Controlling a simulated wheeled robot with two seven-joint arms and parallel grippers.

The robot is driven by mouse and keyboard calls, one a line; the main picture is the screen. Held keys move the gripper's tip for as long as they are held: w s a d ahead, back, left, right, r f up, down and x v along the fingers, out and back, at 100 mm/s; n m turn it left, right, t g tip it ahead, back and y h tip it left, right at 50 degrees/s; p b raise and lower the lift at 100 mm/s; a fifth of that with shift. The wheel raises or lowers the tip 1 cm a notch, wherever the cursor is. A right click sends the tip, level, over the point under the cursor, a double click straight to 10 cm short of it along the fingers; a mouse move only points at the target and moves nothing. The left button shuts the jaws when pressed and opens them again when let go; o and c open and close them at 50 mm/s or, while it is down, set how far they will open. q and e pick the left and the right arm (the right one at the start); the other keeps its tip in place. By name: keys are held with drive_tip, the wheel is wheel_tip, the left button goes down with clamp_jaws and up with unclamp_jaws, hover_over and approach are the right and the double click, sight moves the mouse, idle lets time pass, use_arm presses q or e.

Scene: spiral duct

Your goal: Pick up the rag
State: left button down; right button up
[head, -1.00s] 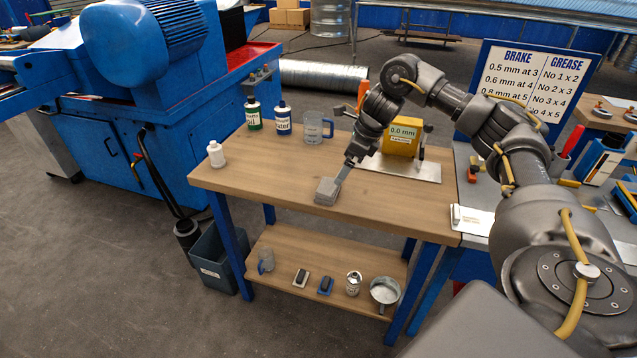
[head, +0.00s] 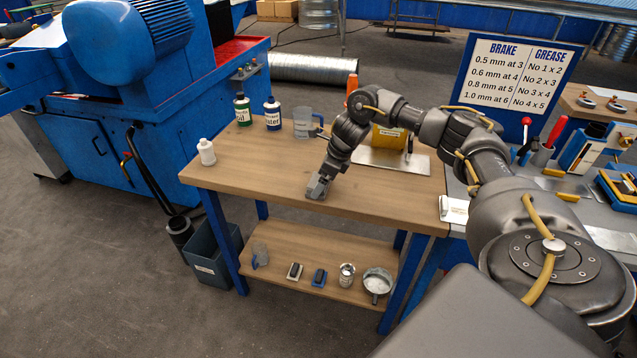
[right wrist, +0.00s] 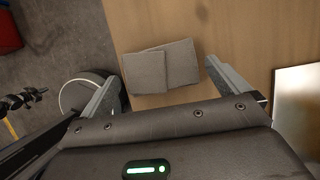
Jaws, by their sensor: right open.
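The rag is a grey folded cloth (right wrist: 160,66) lying flat on the wooden tabletop in the right wrist view. In the head view the rag (head: 318,188) is a small grey patch near the table's front edge, mostly covered by my gripper. My right gripper (right wrist: 163,83) is open, with its two fingers apart to the left and right of the rag's near side. The rag lies between and just beyond the fingertips. In the head view the right gripper (head: 323,183) points down over the rag. My left gripper is not in view.
A metal plate (head: 400,162) lies behind right. The front tabletop is mostly clear.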

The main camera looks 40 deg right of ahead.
drive_tip(key=shift+w+a+f, duration=0.15)
drive_tip(key=shift+w+f, duration=0.05)
drive_tip(key=shift+f, duration=0.45)
drive_tip(key=c, duration=0.9)
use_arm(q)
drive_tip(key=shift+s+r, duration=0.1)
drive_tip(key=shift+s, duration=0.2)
use_arm(e)
drive_tip(key=shift+r+b, duration=0.3)
drive_tip(key=shift+r, duration=0.2)
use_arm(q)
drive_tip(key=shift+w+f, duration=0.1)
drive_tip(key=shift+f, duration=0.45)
use_arm(e)
drive_tip(key=shift+s+a+r, duration=0.65)
drive_tip(key=shift+s+r, duration=1.35)
drive_tip(key=shift+s, duration=0.25)
drive_tip(key=shift+s+a+r, duration=0.65)
drive_tip(key=shift+s+r, duration=1.35)
drive_tip(key=shift+s, duration=0.25)
drive_tip(key=shift+s+a+r, duration=0.65)
drive_tip(key=shift+s+r, duration=1.35)
drive_tip(key=shift+s, duration=0.25)
